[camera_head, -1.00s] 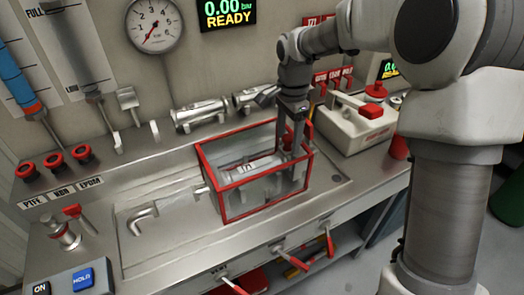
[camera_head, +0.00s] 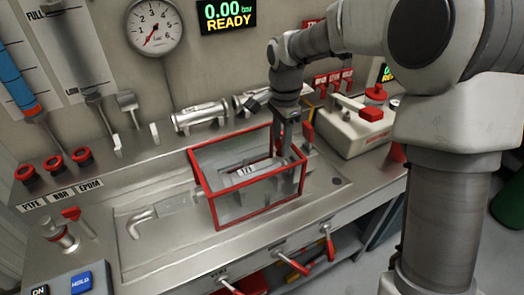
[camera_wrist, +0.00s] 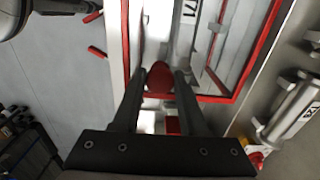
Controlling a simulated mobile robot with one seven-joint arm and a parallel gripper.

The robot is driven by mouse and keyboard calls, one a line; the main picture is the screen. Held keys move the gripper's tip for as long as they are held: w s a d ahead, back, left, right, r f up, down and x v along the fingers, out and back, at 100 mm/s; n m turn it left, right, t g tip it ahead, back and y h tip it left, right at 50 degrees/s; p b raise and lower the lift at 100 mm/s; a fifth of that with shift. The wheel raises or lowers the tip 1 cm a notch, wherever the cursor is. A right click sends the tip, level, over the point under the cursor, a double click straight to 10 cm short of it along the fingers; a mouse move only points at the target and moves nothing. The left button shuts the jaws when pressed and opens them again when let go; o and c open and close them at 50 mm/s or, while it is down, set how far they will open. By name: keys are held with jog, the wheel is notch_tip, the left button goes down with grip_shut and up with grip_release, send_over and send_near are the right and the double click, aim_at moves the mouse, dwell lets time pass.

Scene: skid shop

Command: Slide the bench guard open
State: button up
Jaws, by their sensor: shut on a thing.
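The bench guard (camera_head: 247,196) is a clear box with a red frame on the steel bench. It covers a pale metal cylinder (camera_head: 250,170). In the wrist view, part of the guard's red frame (camera_wrist: 213,98) crosses the picture. My gripper (camera_head: 288,155) reaches down at the guard's right end. In the wrist view, my gripper (camera_wrist: 161,80) is shut on a rounded red handle (camera_wrist: 159,77) between its two dark fingers. The handle's join to the guard is partly hidden by the fingers.
Metal fittings (camera_head: 200,116) line the back. A pale box with a red knob (camera_head: 358,128) stands to the right. Red-handled valves (camera_head: 290,262) sit on the bench front.

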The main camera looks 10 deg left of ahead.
aim_at(238, 169)
jog(key=shift+s+a, duration=0.4)
jog(key=shift+a, duration=0.25)
jog(key=shift+s+a, duration=0.5)
jog(key=shift+a, duration=0.25)
jog(key=shift+s+a, duration=0.45)
jog(key=shift+a, duration=0.25)
jog(key=shift+s+a+b, duration=0.2)
jog(key=shift+s+a, duration=0.3)
jog(key=shift+a, duration=0.25)
jog(key=shift+s+a+b, duration=0.2)
jog(key=shift+s+a, duration=0.3)
jog(key=shift+a, duration=0.2)
jog(key=shift+s+a, duration=0.5)
jog(key=shift+a, duration=0.25)
jog(key=shift+s+a, duration=0.45)
jog(key=shift+a, duration=0.25)
